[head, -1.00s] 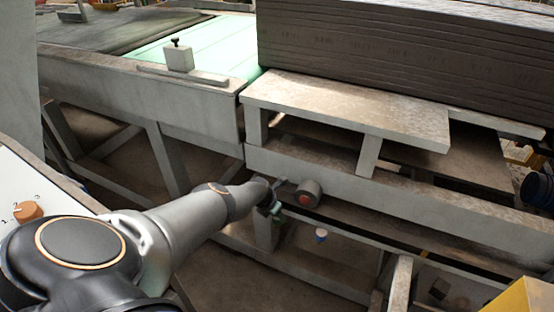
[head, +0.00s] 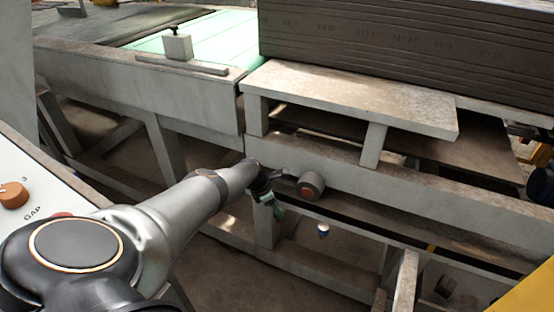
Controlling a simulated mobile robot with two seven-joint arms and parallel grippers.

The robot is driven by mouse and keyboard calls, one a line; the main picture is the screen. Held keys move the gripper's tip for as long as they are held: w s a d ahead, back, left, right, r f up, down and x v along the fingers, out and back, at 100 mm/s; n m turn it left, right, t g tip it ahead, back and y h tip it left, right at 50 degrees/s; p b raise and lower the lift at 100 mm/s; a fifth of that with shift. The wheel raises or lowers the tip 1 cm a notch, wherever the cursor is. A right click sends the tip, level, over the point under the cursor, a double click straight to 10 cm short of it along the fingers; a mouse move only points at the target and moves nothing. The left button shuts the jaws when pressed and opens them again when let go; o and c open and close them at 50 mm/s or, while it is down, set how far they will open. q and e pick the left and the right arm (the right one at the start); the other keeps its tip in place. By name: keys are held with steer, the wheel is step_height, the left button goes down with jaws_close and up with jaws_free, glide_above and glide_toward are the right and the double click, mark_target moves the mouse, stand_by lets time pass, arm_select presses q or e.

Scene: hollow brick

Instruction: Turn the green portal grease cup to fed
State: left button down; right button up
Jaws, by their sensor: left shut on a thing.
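My left arm reaches in from the left, and its dark left gripper (head: 268,197) is at the frame leg under the table's front rail. A small green cup (head: 279,210) shows at the fingertips, and the gripper is shut on it. The arm's wrist and the gripper hide part of the cup, so its turned position cannot be read. My right gripper is not in view.
A small white and blue cup (head: 323,231) is lower right. A panel with an orange knob (head: 13,195) is at left. A grey slab table (head: 350,97) overhangs above.

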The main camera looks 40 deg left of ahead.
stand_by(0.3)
arm_select(q)
steer(key=shift+c, duration=1.9)
jaws_free()
steer(key=p+v, duration=0.7)
steer(key=p, duration=0.1)
steer(key=shift+r+p, duration=0.2)
steer(key=shift+p, duration=0.2)
steer(key=shift+a, duration=0.1)
steer(key=shift+s, duration=0.1)
